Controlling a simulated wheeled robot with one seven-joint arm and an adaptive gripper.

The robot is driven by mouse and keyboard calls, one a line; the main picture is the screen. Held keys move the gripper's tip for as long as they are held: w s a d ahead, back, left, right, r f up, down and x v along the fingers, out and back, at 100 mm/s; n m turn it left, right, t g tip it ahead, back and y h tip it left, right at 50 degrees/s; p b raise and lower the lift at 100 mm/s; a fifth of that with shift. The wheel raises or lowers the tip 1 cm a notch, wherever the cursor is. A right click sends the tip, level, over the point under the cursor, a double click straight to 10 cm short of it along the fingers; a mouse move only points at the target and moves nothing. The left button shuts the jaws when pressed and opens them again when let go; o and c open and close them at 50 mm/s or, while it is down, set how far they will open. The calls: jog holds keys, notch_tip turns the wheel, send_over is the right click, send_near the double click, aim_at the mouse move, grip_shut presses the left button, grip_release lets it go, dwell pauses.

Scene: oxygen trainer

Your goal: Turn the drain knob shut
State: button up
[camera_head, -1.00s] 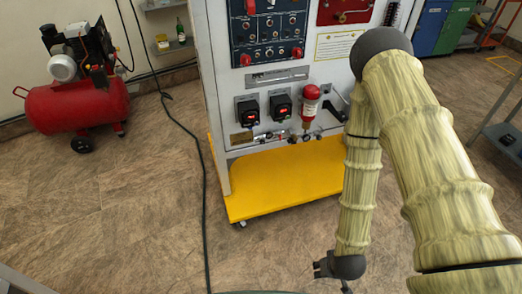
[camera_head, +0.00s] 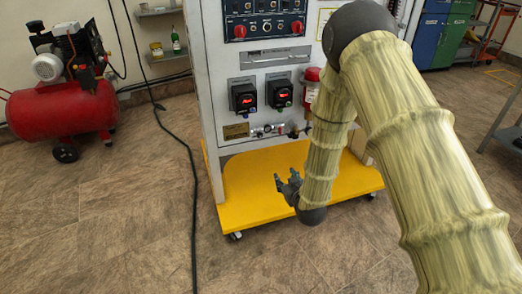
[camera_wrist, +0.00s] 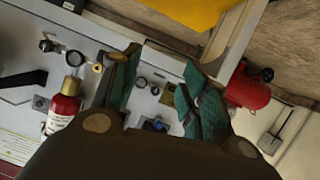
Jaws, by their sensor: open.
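My gripper (camera_head: 287,184) is open and empty in front of the trainer's lower part, above the yellow base as seen in the head view. In the wrist view, the open fingers (camera_wrist: 160,62) frame the white panel's bottom edge, with small round fittings (camera_wrist: 148,86) between them. The row of small valves and fittings (camera_head: 272,130) runs along the panel bottom, under the black display units. A red cylinder (camera_head: 312,88) is partly hidden by my arm; it shows in the wrist view (camera_wrist: 64,105) left of the fingers. I cannot tell which small fitting is the drain knob.
The yellow base (camera_head: 245,190) juts out below the panel. Two black display units (camera_head: 243,97) sit above the fittings. A red compressor (camera_head: 62,108) stands at the left. A dark cable (camera_head: 190,190) lies on the floor. The floor in front is mostly clear.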

aim_at(261, 136)
jog(key=w+a+r+t+b, duration=0.1)
jog(key=w+a+b, duration=0.1)
jog(key=w, duration=0.3)
jog(key=w+a+r+n+t+y+b, duration=0.1)
jog(key=w+a+r+b, duration=0.1)
jog(key=w, duration=0.4)
jog(key=w+a+r+n+t+y+b, duration=0.1)
jog(key=w+a+r+b, duration=0.1)
jog(key=w+a+b, duration=0.2)
jog(key=shift+w+a+t+b, duration=0.25)
jog(key=shift+w+t+b, duration=0.05)
jog(key=shift+w+b, duration=0.7)
jog(key=shift+x, duration=0.9)
jog(key=shift+r, duration=0.1)
jog(key=shift+c, duration=0.4)
grip_shut()
